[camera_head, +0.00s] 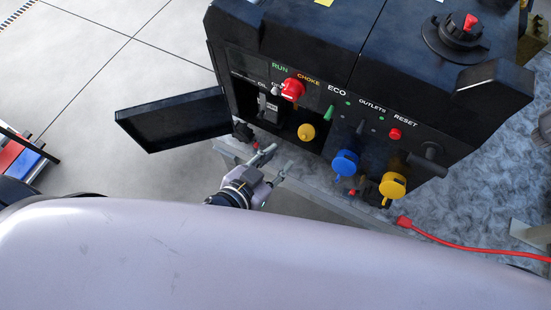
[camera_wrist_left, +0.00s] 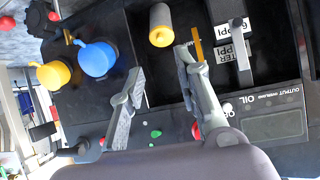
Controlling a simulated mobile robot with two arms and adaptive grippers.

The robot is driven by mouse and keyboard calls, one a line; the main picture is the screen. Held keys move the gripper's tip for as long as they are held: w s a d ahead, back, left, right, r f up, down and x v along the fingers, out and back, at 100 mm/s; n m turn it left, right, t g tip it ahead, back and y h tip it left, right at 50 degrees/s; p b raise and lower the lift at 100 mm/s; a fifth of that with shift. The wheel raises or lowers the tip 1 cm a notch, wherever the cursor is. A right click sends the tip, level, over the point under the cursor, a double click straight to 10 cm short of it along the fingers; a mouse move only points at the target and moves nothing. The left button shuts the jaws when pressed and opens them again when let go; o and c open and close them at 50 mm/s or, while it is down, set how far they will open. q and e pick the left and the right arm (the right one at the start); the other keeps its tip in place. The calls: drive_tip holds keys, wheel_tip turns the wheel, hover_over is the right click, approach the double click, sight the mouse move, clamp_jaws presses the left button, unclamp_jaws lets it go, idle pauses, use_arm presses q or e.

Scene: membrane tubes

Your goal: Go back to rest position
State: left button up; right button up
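My left gripper (camera_head: 278,160) is in front of the lower front of a black generator (camera_head: 300,60) in the head view. Its two fingers are apart, with nothing seen between them; they also show apart in the left wrist view (camera_wrist_left: 160,62). Behind the fingers in the wrist view is an open compartment with a grey cylinder with a yellow end (camera_wrist_left: 161,25) and printed labels (camera_wrist_left: 235,42). The yellow end shows in the head view (camera_head: 306,132) too. The gripper seems clear of these parts. My right gripper is not in view.
A black flap or tray (camera_head: 175,120) sticks out left of the generator. A red knob (camera_head: 292,89), blue cap (camera_head: 345,163) and yellow cap (camera_head: 392,185) project from its front. A red cable (camera_head: 460,245) runs at right. Open floor (camera_head: 100,70) lies at upper left.

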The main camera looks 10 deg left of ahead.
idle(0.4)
use_arm(q)
drive_tip(key=s+a+f+g+y+b, duration=0.1)
drive_tip(key=a+f+g+b, duration=0.15)
drive_tip(key=f, duration=0.95)
drive_tip(key=s+a+f+g+y+b, duration=0.1)
drive_tip(key=a+f, duration=0.3)
drive_tip(key=f, duration=0.8)
drive_tip(key=s+a+f+g+y+b, duration=0.15)
drive_tip(key=a+f, duration=0.25)
drive_tip(key=f, duration=0.8)
drive_tip(key=s+a+f+n+g+y+b, duration=0.1)
drive_tip(key=s+a+f, duration=0.3)
drive_tip(key=s+f, duration=0.6)
drive_tip(key=s+a+f+n+g+y+b, duration=0.1)
drive_tip(key=s+a+f+g, duration=0.3)
drive_tip(key=s+f, duration=0.6)
drive_tip(key=shift+s+f+n+b, duration=0.2)
drive_tip(key=shift+s+n+b, duration=0.05)
drive_tip(key=shift+n+b, duration=0.5)
drive_tip(key=shift+a, duration=0.15)
